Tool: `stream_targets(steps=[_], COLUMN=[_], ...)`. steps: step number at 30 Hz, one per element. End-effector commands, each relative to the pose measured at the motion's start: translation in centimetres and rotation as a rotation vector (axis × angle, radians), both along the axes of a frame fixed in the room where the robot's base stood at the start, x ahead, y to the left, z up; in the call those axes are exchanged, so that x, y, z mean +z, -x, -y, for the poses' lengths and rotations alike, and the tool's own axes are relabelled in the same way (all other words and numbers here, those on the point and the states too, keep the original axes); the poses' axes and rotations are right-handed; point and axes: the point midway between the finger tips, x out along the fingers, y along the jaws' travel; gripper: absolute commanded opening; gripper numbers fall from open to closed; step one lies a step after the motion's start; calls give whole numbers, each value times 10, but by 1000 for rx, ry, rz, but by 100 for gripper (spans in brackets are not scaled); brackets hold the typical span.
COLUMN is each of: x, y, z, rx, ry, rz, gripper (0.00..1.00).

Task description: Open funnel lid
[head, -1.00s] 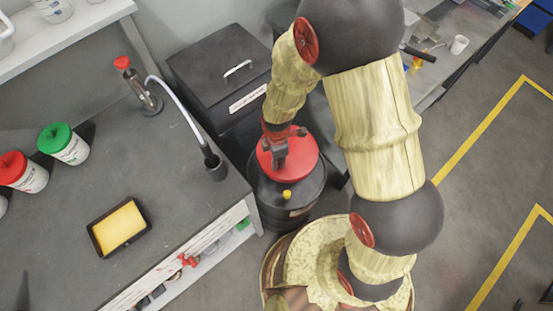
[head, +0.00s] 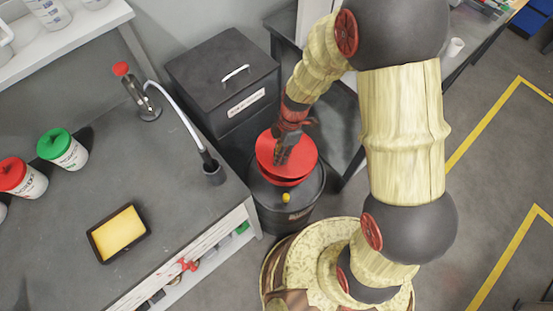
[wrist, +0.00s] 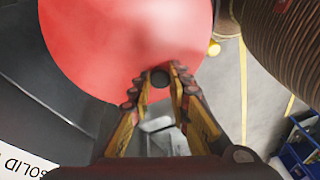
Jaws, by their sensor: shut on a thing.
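The round red funnel lid (head: 304,153) is on top of a dark drum (head: 308,200) in the head view. The lid is tilted, and a red rim of the funnel (head: 287,182) shows below its near edge. My gripper (head: 281,158) reaches down over the lid. In the wrist view, the lid (wrist: 120,40) fills the upper left. My gripper (wrist: 160,76) is shut on a small dark knob (wrist: 159,79) at the lid's edge. The funnel's inside is hidden by the lid.
A yellow cap (head: 286,197) sits on the drum top. A black bin (head: 222,75) stands behind it. The grey bench (head: 165,215) at left holds a tray with a yellow pad (head: 118,232) and a dark cup with a hose (head: 214,171). Open floor lies at right.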

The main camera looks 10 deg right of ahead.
Motion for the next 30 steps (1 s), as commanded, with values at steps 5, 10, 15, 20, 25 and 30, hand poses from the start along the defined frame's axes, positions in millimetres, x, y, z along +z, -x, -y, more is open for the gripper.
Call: stream_targets(steps=[5,10,15,20,25,30], x=[21,44,65,79,89,94], y=[-12,-23,-37,-50,-62,-72], z=[15,32,53,72,91,106], rx=[-9,-7,-7,-4,-3,-2], ry=[-116,-251,-384,-503,-611,-690], rz=[-70,-164,-254,-337,-410,-465], gripper=[0,0,0,0,0,0])
